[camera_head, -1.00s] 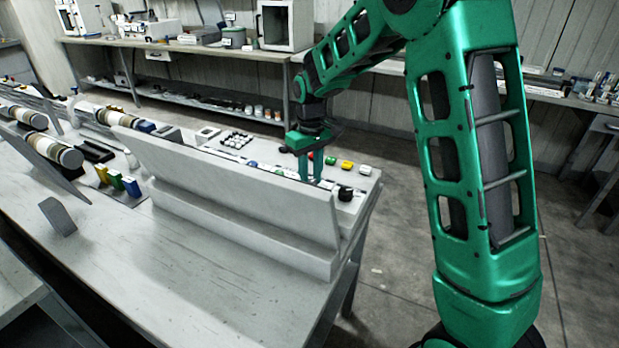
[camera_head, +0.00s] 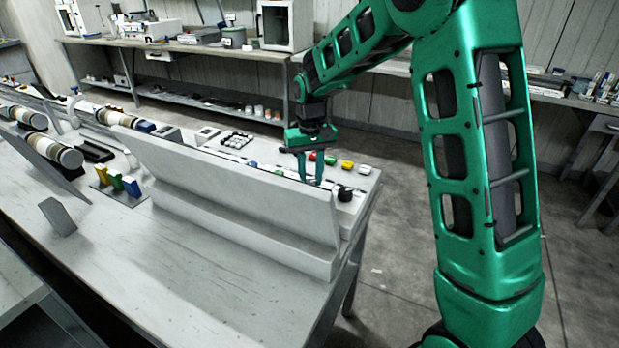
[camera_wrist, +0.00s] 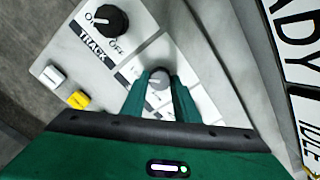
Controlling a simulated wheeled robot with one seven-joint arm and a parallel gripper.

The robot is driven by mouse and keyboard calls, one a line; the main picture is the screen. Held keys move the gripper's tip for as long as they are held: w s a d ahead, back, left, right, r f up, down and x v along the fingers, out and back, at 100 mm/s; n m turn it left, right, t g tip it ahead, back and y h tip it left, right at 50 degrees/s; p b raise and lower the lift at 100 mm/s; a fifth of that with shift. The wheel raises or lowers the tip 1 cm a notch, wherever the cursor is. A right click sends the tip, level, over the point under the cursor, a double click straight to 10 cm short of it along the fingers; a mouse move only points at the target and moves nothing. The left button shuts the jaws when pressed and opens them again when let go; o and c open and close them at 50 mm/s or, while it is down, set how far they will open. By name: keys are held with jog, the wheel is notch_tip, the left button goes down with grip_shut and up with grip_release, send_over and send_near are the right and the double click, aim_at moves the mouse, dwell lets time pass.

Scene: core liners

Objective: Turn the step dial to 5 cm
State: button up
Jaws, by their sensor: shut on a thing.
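The step dial is a grey round knob (camera_wrist: 157,80) with a pale pointer line, on a white control panel (camera_wrist: 125,70). In the wrist view my gripper (camera_wrist: 158,88) has its green fingers on both sides of this knob and is shut on it. The scale marks around the knob are mostly hidden by the fingers, so its setting cannot be read. In the head view my gripper (camera_head: 311,182) points down at the panel behind a grey raised board (camera_head: 230,180), which hides part of the panel.
A black TRACK knob (camera_wrist: 108,18) with ON and OFF marks sits beside the step dial. A yellow button (camera_wrist: 78,99) and a white button (camera_wrist: 53,75) are near it. Core tubes (camera_head: 55,150) lie on the left bench.

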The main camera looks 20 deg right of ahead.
aim_at(311, 181)
jog(key=shift+w+r, duration=0.1)
jog(key=shift+w, duration=0.05)
jog(key=o, duration=1.1)
jog(key=shift+c, duration=0.2)
notch_tip(311, 181, up, 11)
jog(key=shift+f, duration=0.2)
